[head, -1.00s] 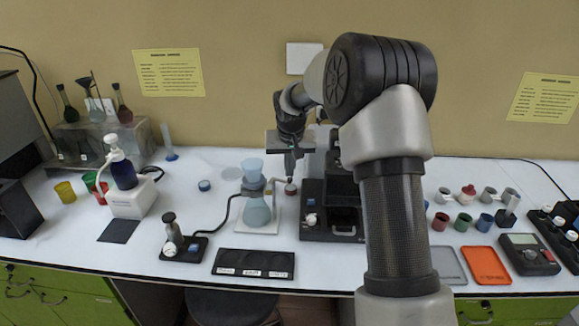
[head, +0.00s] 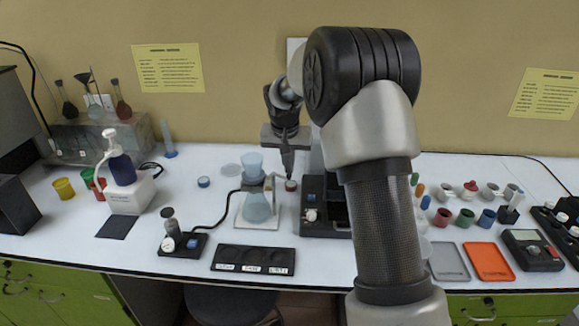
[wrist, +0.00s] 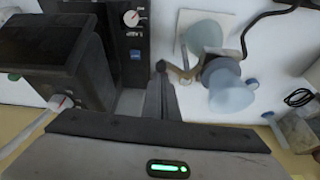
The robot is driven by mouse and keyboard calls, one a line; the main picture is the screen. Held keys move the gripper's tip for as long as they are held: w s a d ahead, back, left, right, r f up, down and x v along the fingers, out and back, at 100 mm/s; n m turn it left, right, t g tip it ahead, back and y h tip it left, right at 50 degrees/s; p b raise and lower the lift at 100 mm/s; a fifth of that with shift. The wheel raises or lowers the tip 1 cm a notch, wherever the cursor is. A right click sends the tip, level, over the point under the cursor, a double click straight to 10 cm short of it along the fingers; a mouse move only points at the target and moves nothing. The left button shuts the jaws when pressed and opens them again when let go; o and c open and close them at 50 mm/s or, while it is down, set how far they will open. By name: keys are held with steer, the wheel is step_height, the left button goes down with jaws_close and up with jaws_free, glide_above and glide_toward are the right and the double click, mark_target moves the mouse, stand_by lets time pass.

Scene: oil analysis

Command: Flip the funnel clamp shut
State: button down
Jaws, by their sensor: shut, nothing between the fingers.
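The filter assembly stands left of centre in the head view: a pale blue funnel (head: 251,164) sits on a grey collar above a bluish flask (head: 257,208). The funnel (wrist: 230,95) also shows in the wrist view. The funnel clamp (wrist: 180,71) is a brownish arm sticking out from the collar toward my fingers. It appears swung out, though its exact angle is hard to read. My gripper (head: 287,172) points down just right of the funnel, shut and empty. Its fingertips (wrist: 161,68) are beside the clamp's outer end; I cannot tell whether they touch.
A black instrument (head: 322,210) stands close to the right of my gripper. A black labelled tray (head: 254,260) lies in front, and a small pump-like device (head: 183,242) with a cable is at front left.

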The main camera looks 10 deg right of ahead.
mark_target(284, 178)
steer(key=shift+s+a+f+m+h+b, duration=0.15)
steer(key=shift+s+a+m+h+b, duration=0.25)
steer(key=shift+m, duration=0.3)
steer(key=a+m, duration=0.1)
steer(key=m, duration=0.1)
steer(key=s+a+m+g+h, duration=0.1)
steer(key=m, duration=0.2)
steer(key=a+m+g, duration=0.1)
steer(key=m, duration=0.2)
steer(key=shift+s+h, duration=0.15)
steer(key=shift+h, duration=0.15)
steer(key=shift+d, duration=0.1)
steer(key=shift+w+d+p, duration=0.3)
steer(key=shift+w+p, duration=0.35)
steer(key=shift+w, duration=0.1)
